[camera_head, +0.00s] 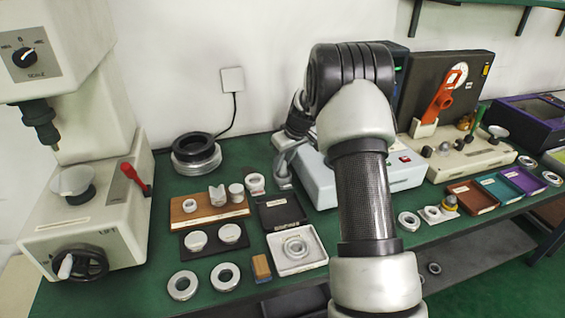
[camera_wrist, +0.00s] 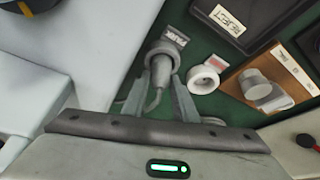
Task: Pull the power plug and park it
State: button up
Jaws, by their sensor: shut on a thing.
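My gripper (camera_wrist: 160,82) points down at the green bench, with its two fingers on either side of a grey round plug-like piece (camera_wrist: 162,58) and its grey cable (camera_wrist: 154,98). The fingers are shut on this plug. I cannot tell whether the plug sits in a holder or is free. In the head view my gripper (camera_head: 284,180) is low over the bench, left of the pale blue box (camera_head: 322,182). The plug is not clear there. A white wall plate (camera_head: 231,79) has a dark cord hanging from it.
A white ring with a red tag (camera_wrist: 205,77) lies close right of my gripper. A dark tray labelled REJECT (camera_head: 281,211) and a wooden block board (camera_head: 209,210) are nearby. A white tray (camera_head: 296,265) holds a ring. A press stands at left, a dial instrument (camera_head: 450,90) at right.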

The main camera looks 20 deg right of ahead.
jog(key=shift+f+b, duration=0.5)
jog(key=shift+f, duration=0.15)
jog(key=o, duration=0.8)
jog(key=shift+r, duration=0.1)
jog(key=shift+p+v, duration=1.95)
jog(key=shift+v, duration=3.55)
